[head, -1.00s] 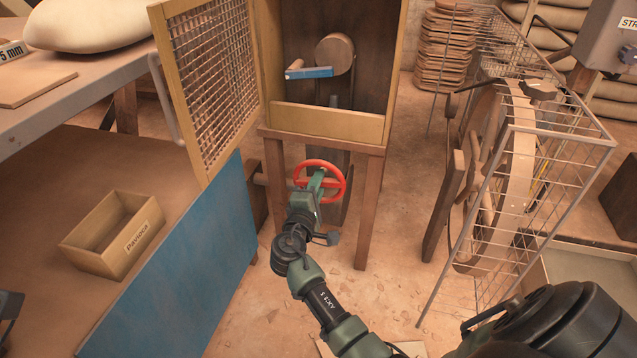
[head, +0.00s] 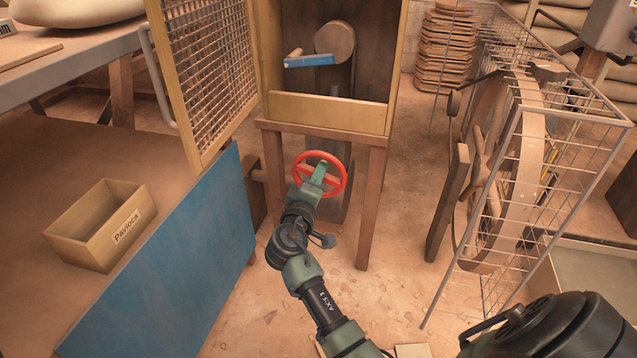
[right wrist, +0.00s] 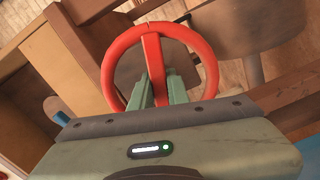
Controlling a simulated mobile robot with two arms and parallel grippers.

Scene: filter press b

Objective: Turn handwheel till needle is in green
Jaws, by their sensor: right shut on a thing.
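The handwheel (head: 320,174) is a red ring with a spoke across it, below the wooden cabinet in the head view. It also shows in the right wrist view (right wrist: 110,75), with its spoke upright in that picture. My right gripper (head: 312,184) reaches up to the wheel from below. In the right wrist view its green fingers (right wrist: 160,88) are shut on the spoke, one on each side. The fingers hide part of the spoke and hub. I see no gauge, needle or green zone in either view. My left gripper is not in view.
The cabinet (head: 327,112) stands on wooden legs close around the wheel, its mesh door (head: 205,75) open to the left. A blue panel (head: 165,275) and a box labelled Pavioca (head: 85,245) are left. A wire cage (head: 570,190) around a large wheel stands right.

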